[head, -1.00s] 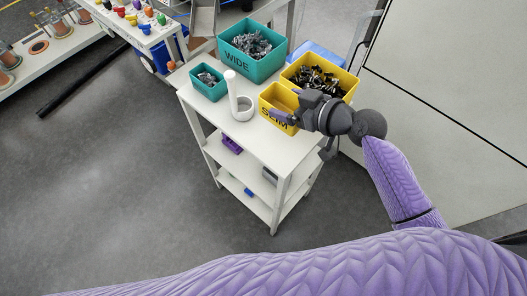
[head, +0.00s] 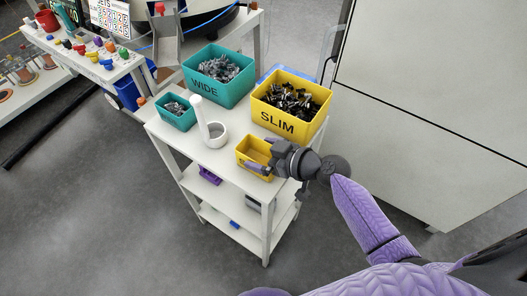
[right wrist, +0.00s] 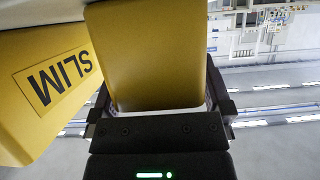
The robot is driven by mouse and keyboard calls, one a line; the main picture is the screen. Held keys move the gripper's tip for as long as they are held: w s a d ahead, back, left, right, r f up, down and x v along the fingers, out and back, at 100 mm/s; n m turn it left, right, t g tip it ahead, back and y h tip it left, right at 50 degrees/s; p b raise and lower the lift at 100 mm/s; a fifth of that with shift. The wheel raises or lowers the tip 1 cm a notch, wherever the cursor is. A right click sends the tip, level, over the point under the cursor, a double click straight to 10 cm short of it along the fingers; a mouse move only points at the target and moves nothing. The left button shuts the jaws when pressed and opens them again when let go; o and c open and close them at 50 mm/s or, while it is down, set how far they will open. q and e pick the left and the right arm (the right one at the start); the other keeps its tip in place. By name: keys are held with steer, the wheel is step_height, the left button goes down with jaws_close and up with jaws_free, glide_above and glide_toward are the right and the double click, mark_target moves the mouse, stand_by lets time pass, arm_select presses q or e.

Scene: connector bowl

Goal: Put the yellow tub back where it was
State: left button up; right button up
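The small yellow tub (head: 245,153) is at the front right of the cart top, in front of the large yellow SLIM bin. Its inside looks empty. My right gripper (head: 263,158) is shut on it from the right. In the right wrist view the tub (right wrist: 145,55) fills the space between the fingers. I cannot tell whether its base touches the cart top. My left gripper is not in view.
The SLIM bin (head: 285,122), full of dark parts, stands behind the tub. The teal WIDE bin (head: 205,88), a small teal bin (head: 172,117) and a white round holder with a post (head: 216,140) share the cart top (head: 190,150). Its front left is bare.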

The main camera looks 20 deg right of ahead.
steer(key=shift+r+p, duration=0.3)
steer(key=v, duration=1.2)
steer(key=s+d+f+m+g+h, duration=0.2)
steer(key=s+f+m+h, duration=0.15)
steer(key=f, duration=0.65)
steer(key=s+d+f+m+g+h, duration=0.2)
steer(key=s+f, duration=0.2)
steer(key=f, duration=0.6)
steer(key=s+a+f+g+h, duration=0.1)
steer(key=s+f+g, duration=0.1)
steer(key=s+f, duration=0.2)
steer(key=s+a+f+g+h, duration=0.1)
steer(key=s+f, duration=0.3)
steer(key=s, duration=0.6)
steer(key=s+a+f+g+h, duration=0.1)
steer(key=s+a+f+g, duration=0.2)
steer(key=s+f, duration=0.2)
steer(key=s, duration=0.3)
